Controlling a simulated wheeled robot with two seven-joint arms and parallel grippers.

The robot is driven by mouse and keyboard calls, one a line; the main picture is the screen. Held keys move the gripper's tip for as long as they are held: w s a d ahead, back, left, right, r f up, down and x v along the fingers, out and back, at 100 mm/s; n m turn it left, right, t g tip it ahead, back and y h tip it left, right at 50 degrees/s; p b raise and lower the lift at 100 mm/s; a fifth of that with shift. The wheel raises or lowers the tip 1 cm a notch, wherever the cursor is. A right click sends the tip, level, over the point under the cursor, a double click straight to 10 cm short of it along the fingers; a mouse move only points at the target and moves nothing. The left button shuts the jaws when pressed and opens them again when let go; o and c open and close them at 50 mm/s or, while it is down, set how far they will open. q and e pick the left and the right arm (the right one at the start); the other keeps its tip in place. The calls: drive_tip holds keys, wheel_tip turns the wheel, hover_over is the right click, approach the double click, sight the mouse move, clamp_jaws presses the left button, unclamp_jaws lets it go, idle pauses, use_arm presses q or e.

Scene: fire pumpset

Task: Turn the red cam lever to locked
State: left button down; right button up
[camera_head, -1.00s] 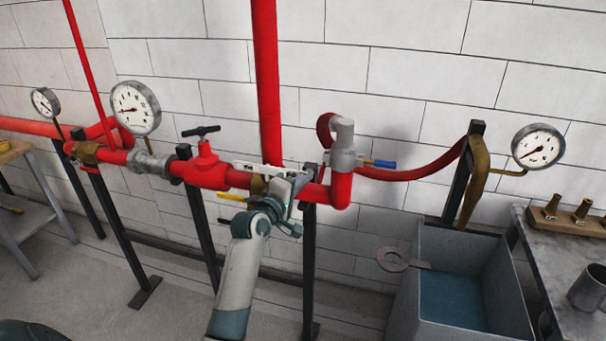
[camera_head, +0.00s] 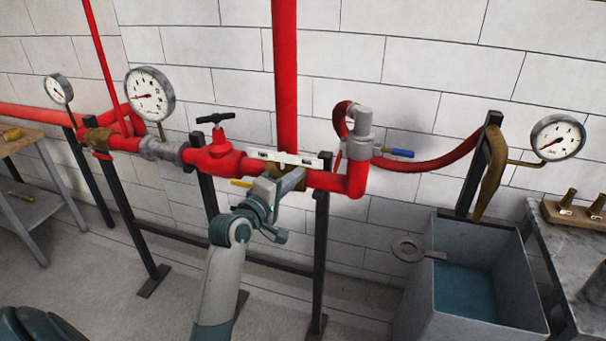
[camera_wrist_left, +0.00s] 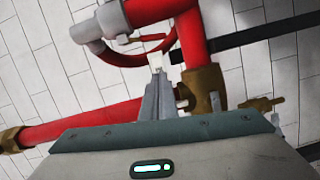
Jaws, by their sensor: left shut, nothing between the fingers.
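A grey cam coupling (camera_head: 360,140) joins the red pipe to the red hose and also shows in the left wrist view (camera_wrist_left: 112,20). A thin red lever (camera_wrist_left: 124,40) lies beside it in the left wrist view. In the head view this lever is small, partly hidden and hard to make out. My left gripper (camera_head: 298,176) is shut and empty in front of the red pipe, left of the coupling and apart from it. Its closed fingers (camera_wrist_left: 157,75) point up toward the hose in the wrist view. My right gripper is not in view.
A white plate with black marks (camera_head: 283,158) sits close to the left fingertips. A brass fitting (camera_wrist_left: 205,90) is beside the fingers. A blue-handled lever (camera_head: 397,153) is right of the coupling. A grey water tank (camera_head: 485,318) stands below right.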

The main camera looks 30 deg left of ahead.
use_arm(q)
drive_tip(key=shift+s, duration=0.85)
drive_tip(key=s+d+f+m+g, duration=0.2)
drive_tip(key=f+m+g, duration=0.1)
drive_tip(key=f, duration=1.6)
drive_tip(key=s+d+f+m+g, duration=0.1)
drive_tip(key=d+f+m+g, duration=0.15)
drive_tip(key=f, duration=1.65)
drive_tip(key=s+d+f+m+g, duration=0.1)
drive_tip(key=s+d+f+g, duration=0.1)
drive_tip(key=s+f, duration=0.35)
drive_tip(key=s+d+f+m+g, duration=0.1)
drive_tip(key=s+f+g, duration=0.15)
drive_tip(key=f, duration=0.55)
drive_tip(key=s+d+f+m+g+b, duration=0.1)
drive_tip(key=s+d+f+m, duration=0.2)
drive_tip(key=s+f, duration=0.8)
drive_tip(key=s+d+f+m+g, duration=0.1)
drive_tip(key=s+f, duration=0.4)
drive_tip(key=s, duration=0.7)
drive_tip(key=s+d+f+m+g, duration=0.1)
drive_tip(key=s+f+m, duration=0.3)
drive_tip(key=s, duration=0.8)
drive_tip(key=s+d+f+m+g, duration=0.1)
drive_tip(key=s+f+m+g, duration=0.2)
drive_tip(key=s, duration=0.9)
wheel_tip(320, 180, down, 3)
drive_tip(key=shift+d+r+g, duration=0.2)
drive_tip(key=shift+g, duration=0.1)
